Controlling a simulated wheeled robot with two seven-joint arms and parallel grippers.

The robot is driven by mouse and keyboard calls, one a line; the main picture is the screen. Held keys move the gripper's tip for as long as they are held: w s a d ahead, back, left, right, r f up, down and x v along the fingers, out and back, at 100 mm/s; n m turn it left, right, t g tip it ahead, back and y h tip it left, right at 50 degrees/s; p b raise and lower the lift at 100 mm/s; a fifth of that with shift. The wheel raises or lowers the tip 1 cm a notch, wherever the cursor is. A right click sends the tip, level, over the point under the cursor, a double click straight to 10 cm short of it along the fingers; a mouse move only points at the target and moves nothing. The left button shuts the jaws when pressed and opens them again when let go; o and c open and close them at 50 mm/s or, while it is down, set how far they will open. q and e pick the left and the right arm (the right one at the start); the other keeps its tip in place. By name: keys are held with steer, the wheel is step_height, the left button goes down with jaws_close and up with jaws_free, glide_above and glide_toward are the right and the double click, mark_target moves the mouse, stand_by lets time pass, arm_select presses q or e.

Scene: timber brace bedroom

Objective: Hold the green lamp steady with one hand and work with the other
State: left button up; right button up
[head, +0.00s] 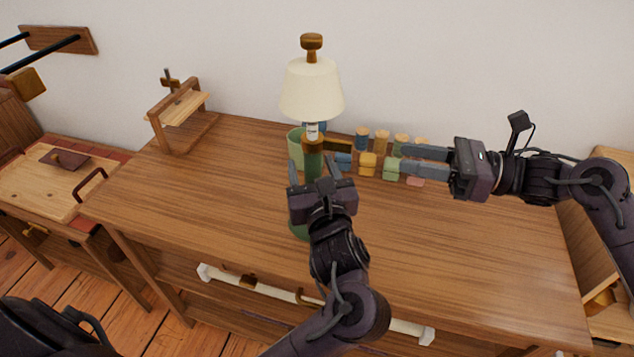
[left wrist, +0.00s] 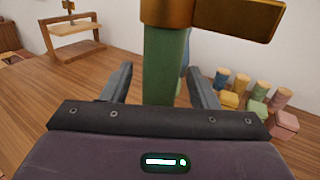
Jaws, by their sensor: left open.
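The lamp (head: 312,92) stands on the wooden table, with a cream shade, a brown knob on top, a brass collar with a side piece and a green stem. In the left wrist view its green stem (left wrist: 162,70) rises between the fingers of my left gripper (left wrist: 160,85). My left gripper (head: 314,170) is open at the stem, with gaps visible beside it; its arm hides part of the lamp's green base (head: 299,230). My right gripper (head: 402,160) comes from the right, its fingers apart and pointing towards the lamp, with nothing seen between them.
Colored blocks and cylinders (head: 367,164) stand right of the lamp, close to my right fingers. A green cup-like object (head: 295,148) is behind the lamp. A wooden frame (head: 182,115) stands back left. The table's (head: 180,205) left side is clear.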

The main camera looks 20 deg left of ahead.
mark_target(344, 141)
arm_select(q)
steer(key=shift+w+a, duration=0.4)
steer(key=shift+w, duration=0.15)
jaws_close()
arm_select(e)
steer(key=shift+c, duration=0.8)
steer(key=shift+n, duration=0.7)
steer(key=a, duration=0.4)
steer(key=s+a, duration=0.1)
steer(key=a, duration=0.7)
steer(key=shift+s+r, duration=0.15)
steer(key=shift+s, duration=0.25)
steer(key=shift+d, duration=0.1)
jaws_close()
